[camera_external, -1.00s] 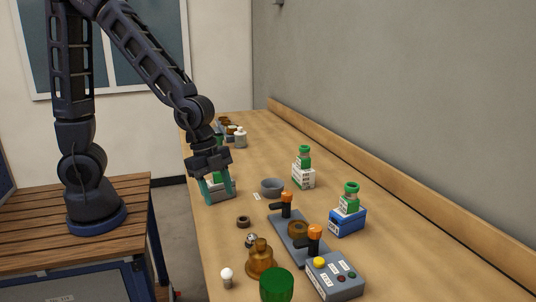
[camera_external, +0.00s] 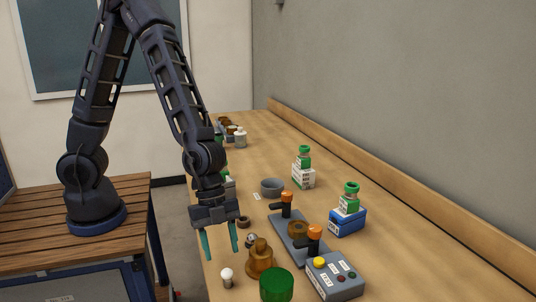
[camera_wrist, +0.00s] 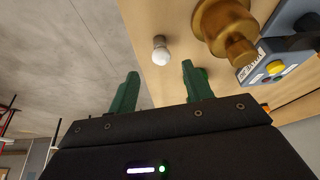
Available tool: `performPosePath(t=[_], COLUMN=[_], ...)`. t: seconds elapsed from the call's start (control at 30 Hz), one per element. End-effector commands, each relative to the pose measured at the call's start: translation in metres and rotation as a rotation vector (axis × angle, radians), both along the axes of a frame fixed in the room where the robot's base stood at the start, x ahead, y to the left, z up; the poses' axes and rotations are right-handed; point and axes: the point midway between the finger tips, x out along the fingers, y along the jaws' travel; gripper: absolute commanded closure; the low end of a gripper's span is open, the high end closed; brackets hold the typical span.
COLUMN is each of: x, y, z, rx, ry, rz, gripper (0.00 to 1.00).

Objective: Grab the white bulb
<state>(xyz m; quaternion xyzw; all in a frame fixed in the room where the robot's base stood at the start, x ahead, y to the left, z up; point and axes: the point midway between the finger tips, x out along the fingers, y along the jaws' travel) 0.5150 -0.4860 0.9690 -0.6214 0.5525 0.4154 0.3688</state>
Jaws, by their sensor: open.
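The white bulb (camera_external: 227,275) stands near the left edge of the table in the outside view, with its round white top up and a darker base below. It also shows in the wrist view (camera_wrist: 160,52), beyond the fingertips and between their lines. My gripper (camera_external: 220,252) is open and empty, with its two green fingers pointing down. It is above and behind the bulb in the outside view, apart from it. The fingers also show in the wrist view (camera_wrist: 159,72).
A brown bottle-shaped piece (camera_external: 260,260) stands right of the bulb, with a green cylinder (camera_external: 276,286) in front. A grey control box (camera_external: 338,281) with a yellow button lies further right. A small dark ring (camera_external: 243,222) lies behind. The table edge is close on the left.

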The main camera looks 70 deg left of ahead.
Motion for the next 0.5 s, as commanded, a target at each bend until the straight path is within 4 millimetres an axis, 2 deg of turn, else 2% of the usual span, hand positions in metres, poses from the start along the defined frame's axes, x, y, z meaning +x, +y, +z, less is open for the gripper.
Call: performPosePath(t=[0.2,0.5], x=[0.001,0.001], y=[-0.007,-0.011], z=[-0.016,-0.026], rx=[0.0,0.0], ry=[0.001,0.001], rz=[-0.001,-0.001], gripper=[0.5,0.5])
